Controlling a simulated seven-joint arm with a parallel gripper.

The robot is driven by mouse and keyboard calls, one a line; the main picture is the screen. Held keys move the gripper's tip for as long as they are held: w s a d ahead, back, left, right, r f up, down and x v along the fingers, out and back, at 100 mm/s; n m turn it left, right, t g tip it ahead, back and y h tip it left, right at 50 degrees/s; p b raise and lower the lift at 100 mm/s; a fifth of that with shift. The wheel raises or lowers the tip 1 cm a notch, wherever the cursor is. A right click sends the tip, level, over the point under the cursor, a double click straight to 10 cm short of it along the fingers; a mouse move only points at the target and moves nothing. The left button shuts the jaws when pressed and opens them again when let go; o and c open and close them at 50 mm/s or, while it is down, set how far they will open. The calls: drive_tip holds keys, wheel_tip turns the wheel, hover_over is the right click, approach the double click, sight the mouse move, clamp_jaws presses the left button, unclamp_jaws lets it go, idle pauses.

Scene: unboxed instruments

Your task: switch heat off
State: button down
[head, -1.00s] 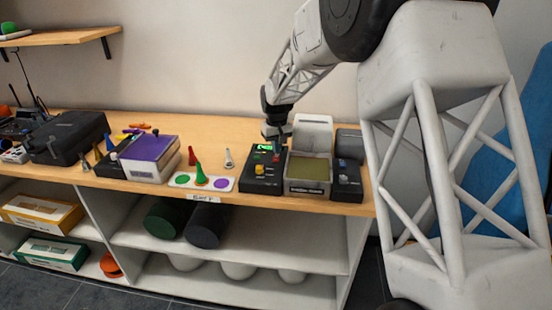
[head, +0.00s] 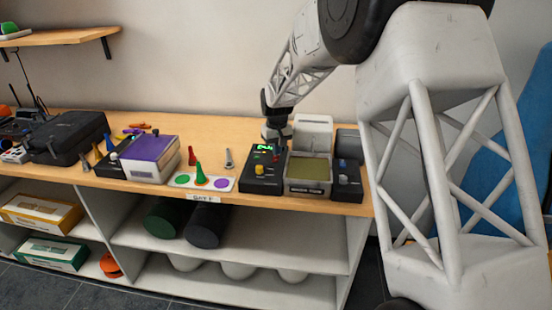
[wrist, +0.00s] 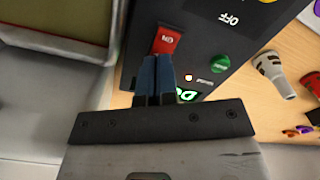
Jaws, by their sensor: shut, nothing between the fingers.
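A black control box (head: 262,172) stands on the wooden bench, with a lit green display and a yellow knob (head: 259,169). The fingers partly cover the green display (wrist: 186,94). In the head view my gripper (head: 274,138) is over the box's back edge.
An open-topped bath (head: 308,188) stands close right of the box, with a smaller dark unit (head: 346,180) beyond. A card with coloured discs (head: 221,184) and several small cones lie to the left. A purple-topped box (head: 150,158) stands farther left.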

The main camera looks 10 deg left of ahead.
drive_tip(key=shift+f, duration=0.6)
idle(0.5)
drive_tip(key=shift+r, duration=3.55)
